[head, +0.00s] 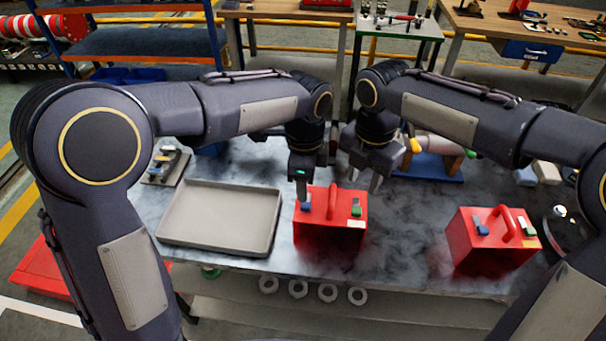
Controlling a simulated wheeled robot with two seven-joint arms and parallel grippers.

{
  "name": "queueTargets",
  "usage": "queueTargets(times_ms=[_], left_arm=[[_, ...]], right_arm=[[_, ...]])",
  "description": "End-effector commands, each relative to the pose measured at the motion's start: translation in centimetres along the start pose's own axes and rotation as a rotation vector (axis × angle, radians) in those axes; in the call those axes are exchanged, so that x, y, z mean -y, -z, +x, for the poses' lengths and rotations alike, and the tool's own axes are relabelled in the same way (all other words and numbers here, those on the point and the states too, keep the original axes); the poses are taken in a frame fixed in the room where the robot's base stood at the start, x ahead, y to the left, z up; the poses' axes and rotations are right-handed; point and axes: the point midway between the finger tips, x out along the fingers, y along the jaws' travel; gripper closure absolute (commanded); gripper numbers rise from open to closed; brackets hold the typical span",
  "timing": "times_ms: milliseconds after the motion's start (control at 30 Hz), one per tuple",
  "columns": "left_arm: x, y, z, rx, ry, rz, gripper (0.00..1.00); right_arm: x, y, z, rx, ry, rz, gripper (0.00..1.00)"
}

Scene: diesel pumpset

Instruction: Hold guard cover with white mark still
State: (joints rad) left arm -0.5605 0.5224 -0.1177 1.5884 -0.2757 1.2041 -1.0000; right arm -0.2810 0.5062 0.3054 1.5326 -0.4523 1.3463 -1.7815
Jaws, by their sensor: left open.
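A red guard cover (318,235) stands upright on the dark marbled table, near the middle of its front edge. It has a top handle (333,202), a blue block, a green block and a small white mark (355,223). My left gripper (303,192) is open and points down at the cover's back left top edge; whether it touches cannot be told. My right gripper (374,180) hangs just behind and right of the same cover, its fingers partly hidden. A second red cover (485,255) with a handle and blue and green blocks stands further right.
An empty grey tray (220,240) lies left of the marked cover. A small metal part (165,165) sits behind the tray. A blue-based assembly (432,168) stands at the back right. The table between the two red covers is clear.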

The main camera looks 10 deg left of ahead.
Motion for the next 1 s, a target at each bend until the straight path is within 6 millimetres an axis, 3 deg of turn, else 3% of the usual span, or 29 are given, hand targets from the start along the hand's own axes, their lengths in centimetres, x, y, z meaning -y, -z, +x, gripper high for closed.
queueTargets(times_ms=[200, 400, 767, 1000], left_arm=[[-0.1, -0.1, 3.6, 0.001, -0.005, -0.003, 0.55], [-0.1, 0.0, 5.8, -0.001, -0.003, -0.003, 0.55], [-0.1, -0.1, 6.4, -0.002, -0.001, -0.004, 0.55], [-0.1, -0.1, 6.4, -0.002, -0.001, -0.004, 0.83]], right_arm=[[0.0, 0.0, 0.0, 0.0, 0.0, 0.0, 0.64], [0.0, 0.0, 0.0, 0.0, 0.0, 0.0, 0.64], [0.0, 0.0, 0.0, 0.0, 0.0, 0.0, 0.64], [0.0, 0.0, 0.0, 0.0, 0.0, 0.0, 0.64]])
